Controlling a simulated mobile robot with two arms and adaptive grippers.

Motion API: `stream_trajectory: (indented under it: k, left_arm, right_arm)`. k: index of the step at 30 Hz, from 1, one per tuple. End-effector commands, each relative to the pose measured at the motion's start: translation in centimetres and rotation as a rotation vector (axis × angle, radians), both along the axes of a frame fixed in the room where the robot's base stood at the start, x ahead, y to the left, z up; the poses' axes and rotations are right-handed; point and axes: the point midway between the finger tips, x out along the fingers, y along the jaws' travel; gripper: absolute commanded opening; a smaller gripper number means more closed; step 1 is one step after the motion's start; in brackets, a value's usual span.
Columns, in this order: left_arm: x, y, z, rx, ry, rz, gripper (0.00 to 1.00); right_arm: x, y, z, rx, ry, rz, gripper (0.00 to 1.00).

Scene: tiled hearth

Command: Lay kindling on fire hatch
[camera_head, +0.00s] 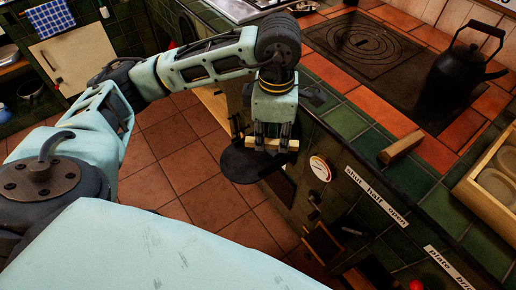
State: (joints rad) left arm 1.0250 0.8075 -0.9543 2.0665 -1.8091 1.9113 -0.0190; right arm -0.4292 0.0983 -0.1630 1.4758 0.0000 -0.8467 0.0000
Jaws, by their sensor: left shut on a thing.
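My left gripper (274,140) points down at the front of the tiled stove. It is shut on a pale stick of kindling (292,144), which lies crosswise between its fingers. Below it a dark rounded plate (240,168), which looks like the open fire hatch, juts out from the stove front over the floor. The kindling overlaps the plate's upper part in the picture; I cannot tell whether it touches. A browner wooden piece (401,146) lies on the green tiles by the hob. My right gripper is not in view.
A black kettle (460,67) stands right of the dark hob plate (362,44). A wooden tray (474,190) with round pale things is at the right edge. A round gauge (320,168) and lettered labels (376,198) are along the stove front. Tiled floor (165,150) is clear at left.

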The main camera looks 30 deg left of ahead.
Motion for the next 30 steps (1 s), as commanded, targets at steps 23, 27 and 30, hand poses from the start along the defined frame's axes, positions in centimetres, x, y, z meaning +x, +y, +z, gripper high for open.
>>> stream_trajectory:
  k: [23, 27, 30]
  left_arm:
    - [5.0, 1.6, -15.2, 0.004, 0.001, 2.09, 0.0]
    - [5.4, 1.8, -15.9, 0.004, 0.001, 2.249, 0.0]
    - [5.6, 2.3, -16.4, 0.006, 0.0, 2.297, 0.0]
  right_arm:
    - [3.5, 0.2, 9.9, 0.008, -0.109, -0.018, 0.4]
    - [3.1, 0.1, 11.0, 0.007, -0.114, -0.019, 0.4]
    - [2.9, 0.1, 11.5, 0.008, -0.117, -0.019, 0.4]
